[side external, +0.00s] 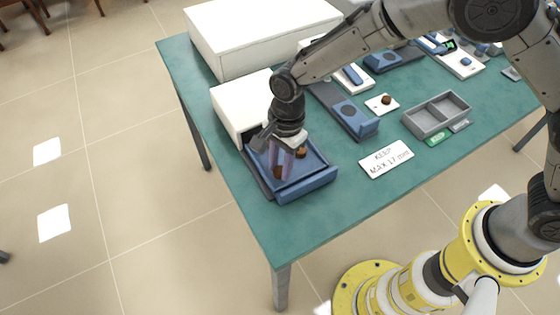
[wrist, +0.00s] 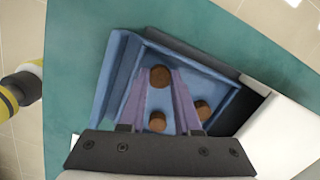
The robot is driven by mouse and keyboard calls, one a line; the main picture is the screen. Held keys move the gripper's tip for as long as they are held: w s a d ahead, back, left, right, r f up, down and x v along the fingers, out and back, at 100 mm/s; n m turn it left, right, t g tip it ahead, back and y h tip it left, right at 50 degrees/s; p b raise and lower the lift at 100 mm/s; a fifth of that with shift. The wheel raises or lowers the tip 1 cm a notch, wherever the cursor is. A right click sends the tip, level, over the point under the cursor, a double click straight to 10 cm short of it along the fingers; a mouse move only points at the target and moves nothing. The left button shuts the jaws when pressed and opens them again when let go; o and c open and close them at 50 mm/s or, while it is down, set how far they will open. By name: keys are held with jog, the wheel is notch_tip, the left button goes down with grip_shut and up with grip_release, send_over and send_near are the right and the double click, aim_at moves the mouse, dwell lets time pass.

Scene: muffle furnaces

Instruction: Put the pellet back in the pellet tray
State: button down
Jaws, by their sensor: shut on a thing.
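My gripper (wrist: 160,72) points down over an open blue tray (wrist: 110,90) in front of a small white box. In the side view my gripper (side external: 282,174) reaches inside the tray's rim (side external: 308,187). Its purple fingers are shut on a round brown pellet (wrist: 160,76) at their tips. Two more brown pellets show in the wrist view: one (wrist: 157,122) seen between the fingers nearer the palm, and one (wrist: 203,110) beside the right finger. Whether the held pellet touches the tray floor I cannot tell.
A grey two-compartment tray (side external: 450,104) stands empty at the right, with a green label before it. A brown pellet (side external: 386,100) sits on a white card. A lettered white card (side external: 386,159) lies near the front edge. White boxes (side external: 255,40) stand behind.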

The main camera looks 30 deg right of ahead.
aim_at(280, 170)
jog(key=shift+f, duration=0.25)
jog(key=c, duration=0.5)
grip_release()
jog(key=shift+c, duration=0.8)
jog(key=o, duration=0.3)
jog(key=shift+s, duration=0.1)
jog(key=shift+o, duration=0.2)
jog(key=shift+r, duration=4)
